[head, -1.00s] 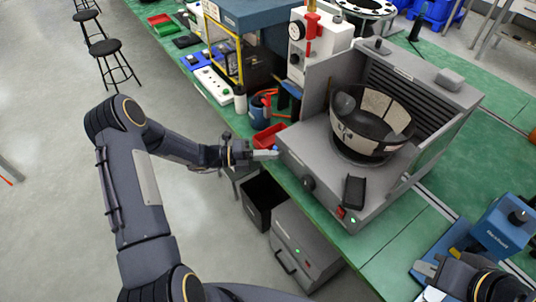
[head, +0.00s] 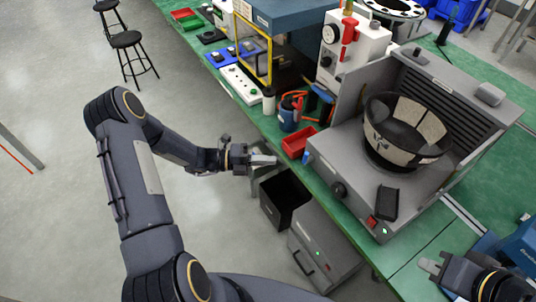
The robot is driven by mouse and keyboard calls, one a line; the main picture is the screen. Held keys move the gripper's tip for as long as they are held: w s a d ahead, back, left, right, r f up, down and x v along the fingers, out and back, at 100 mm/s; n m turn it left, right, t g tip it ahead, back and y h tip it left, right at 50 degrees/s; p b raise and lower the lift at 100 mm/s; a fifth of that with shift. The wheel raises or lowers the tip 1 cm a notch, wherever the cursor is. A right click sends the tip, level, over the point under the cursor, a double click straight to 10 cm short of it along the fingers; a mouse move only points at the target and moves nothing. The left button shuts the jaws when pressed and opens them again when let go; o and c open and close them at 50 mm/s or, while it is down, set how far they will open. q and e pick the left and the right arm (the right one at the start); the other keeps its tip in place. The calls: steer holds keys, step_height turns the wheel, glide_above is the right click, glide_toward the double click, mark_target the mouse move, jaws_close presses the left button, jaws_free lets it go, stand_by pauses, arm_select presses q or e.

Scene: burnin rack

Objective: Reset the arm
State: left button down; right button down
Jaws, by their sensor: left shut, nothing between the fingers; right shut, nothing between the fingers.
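My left arm comes in from the left, and its gripper (head: 264,160) is shut and empty. It hangs beside the front edge of the green bench, left of the grey machine (head: 330,166) and close to the red tray (head: 299,142). My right gripper (head: 430,264) is in the lower right corner, shut and empty, over or in front of the green bench (head: 447,243). Only its end and wrist show.
The grey machine holds a round black and beige bowl (head: 405,133). A blue cup of tools (head: 289,117) stands left of it. An open black bin (head: 283,197) and a grey box (head: 325,250) sit below the bench. A blue device (head: 520,247) is at far right.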

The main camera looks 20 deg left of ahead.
arm_select(q)
steer(key=shift+a, duration=0.1)
steer(key=shift+r, duration=0.1)
steer(key=s+d+r+m+g+y, duration=0.2)
steer(key=s+r+m+g+y, duration=0.35)
steer(key=s+r+m, duration=1.2)
steer(key=s+a+m+t+y, duration=0.4)
steer(key=s+m+y, duration=0.3)
steer(key=m, duration=1.3)
steer(key=shift+s+r+t, duration=0.35)
steer(key=shift+s, duration=0.05)
